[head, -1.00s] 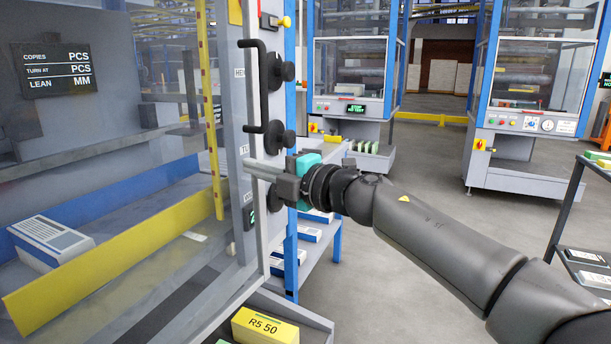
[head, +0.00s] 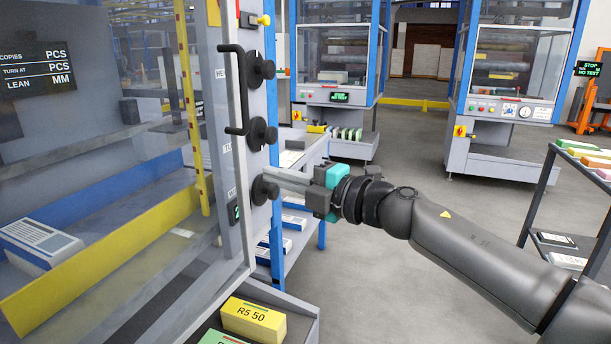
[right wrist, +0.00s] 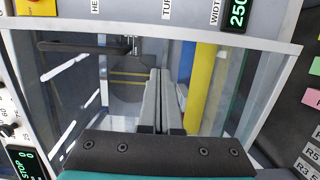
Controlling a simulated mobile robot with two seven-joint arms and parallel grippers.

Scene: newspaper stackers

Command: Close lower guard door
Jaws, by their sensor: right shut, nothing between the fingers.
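A clear panel with a pale frame edge (head: 239,185) fills the left of the head view and seems to be the guard door. In the right wrist view a clear panel with a pale frame bar (right wrist: 170,32) spans the picture beyond my fingers. I cannot tell how far open it stands. My right gripper (head: 268,178) is shut and empty, at the height of the lowest black knob (head: 263,190) on the machine's side. Its fingers also show in the right wrist view (right wrist: 157,80). I cannot tell whether they touch anything. My left gripper is not in view.
A black handle (head: 237,90) and several knobs stick out from the machine's side. A yellow R5 50 block (head: 252,320) lies low in front. A dark rack (head: 545,200) stands at the right. The grey floor (head: 400,170) between is mostly clear.

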